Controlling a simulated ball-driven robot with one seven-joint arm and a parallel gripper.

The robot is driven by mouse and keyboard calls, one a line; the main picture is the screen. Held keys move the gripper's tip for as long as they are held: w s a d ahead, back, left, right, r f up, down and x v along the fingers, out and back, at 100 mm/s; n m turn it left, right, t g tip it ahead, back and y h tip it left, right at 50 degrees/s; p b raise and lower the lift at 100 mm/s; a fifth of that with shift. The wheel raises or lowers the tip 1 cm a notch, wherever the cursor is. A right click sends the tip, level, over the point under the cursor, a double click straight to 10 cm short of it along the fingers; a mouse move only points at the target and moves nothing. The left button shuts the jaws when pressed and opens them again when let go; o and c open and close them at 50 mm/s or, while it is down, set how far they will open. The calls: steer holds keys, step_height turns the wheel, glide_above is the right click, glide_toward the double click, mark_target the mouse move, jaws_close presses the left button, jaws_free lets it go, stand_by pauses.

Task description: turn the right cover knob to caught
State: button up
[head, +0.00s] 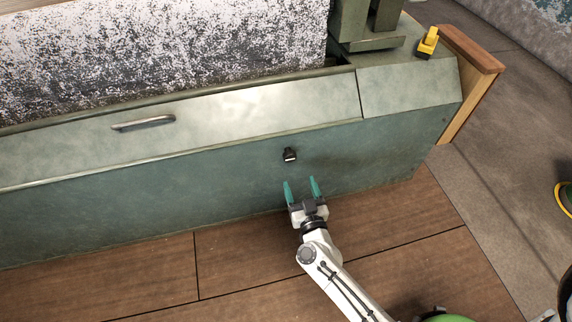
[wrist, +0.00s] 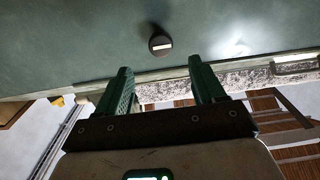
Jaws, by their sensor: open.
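The right cover knob (head: 289,155) is a small dark round knob with a pale bar mark on the green front panel of the machine. It also shows in the wrist view (wrist: 161,44), where the pale bar lies about level across its face. My gripper (head: 301,186) is open and empty, with two teal fingers pointing at the panel just below the knob in the head view. In the wrist view my gripper (wrist: 160,78) has its fingers spread either side of the knob's line, and the knob lies beyond the fingertips, apart from them.
A sloped green cover (head: 230,112) with a metal handle (head: 144,123) runs above the panel. A yellow switch (head: 428,42) sits at the upper right by a wooden post (head: 470,47). The brown plank floor (head: 240,250) before the panel is clear.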

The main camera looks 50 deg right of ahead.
mark_target(291, 159)
steer(key=b+x, duration=0.2)
steer(key=x, duration=0.8)
steer(key=shift+s, duration=0.1)
steer(key=shift+c, duration=0.2)
steer(key=c, duration=1)
